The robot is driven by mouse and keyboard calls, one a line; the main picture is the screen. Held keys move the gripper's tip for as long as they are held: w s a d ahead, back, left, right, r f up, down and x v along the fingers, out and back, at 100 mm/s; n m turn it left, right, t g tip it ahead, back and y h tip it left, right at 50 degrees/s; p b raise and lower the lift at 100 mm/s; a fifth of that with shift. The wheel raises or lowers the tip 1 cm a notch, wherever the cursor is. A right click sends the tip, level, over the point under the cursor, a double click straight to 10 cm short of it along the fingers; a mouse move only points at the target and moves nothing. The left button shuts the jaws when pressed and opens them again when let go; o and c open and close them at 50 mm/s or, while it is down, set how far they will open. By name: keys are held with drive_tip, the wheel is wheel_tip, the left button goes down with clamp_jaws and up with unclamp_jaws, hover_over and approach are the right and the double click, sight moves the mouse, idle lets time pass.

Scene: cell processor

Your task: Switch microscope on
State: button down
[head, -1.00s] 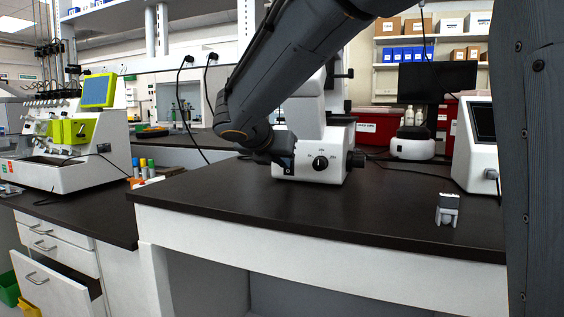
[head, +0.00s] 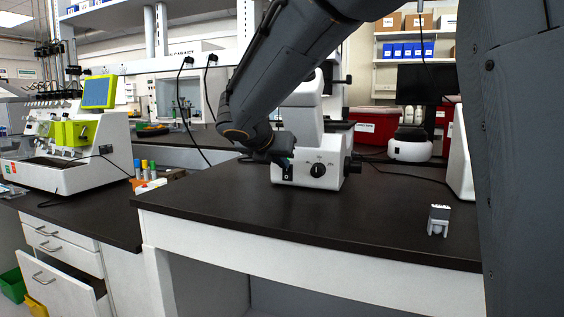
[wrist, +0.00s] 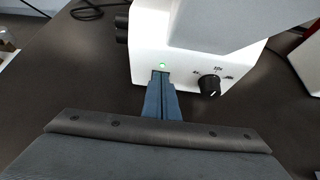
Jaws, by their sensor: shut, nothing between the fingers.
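The white microscope (head: 309,174) stands on the dark bench, with a black knob (head: 317,170) on its front. In the wrist view its base (wrist: 190,62) is close ahead, with the same knob (wrist: 208,85) to the right and a small lit green light (wrist: 163,65). A dark switch (wrist: 160,75) shows just below the light, partly hidden by my fingertips. My gripper (wrist: 160,84) is shut and empty, its tips at the switch; whether they touch it I cannot tell. In the head view a dark switch panel (head: 288,172) shows beside my gripper (head: 284,160).
A rack of coloured-cap tubes (head: 148,178) stands at left, near a white and green machine (head: 75,150). The bench front is clear. A drawer (head: 65,290) hangs open at lower left.

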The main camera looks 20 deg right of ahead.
drive_tip(key=shift+r, duration=0.15)
drive_tip(key=p+v, duration=0.3)
drive_tip(key=v, duration=1)
drive_tip(key=shift+r, duration=0.2)
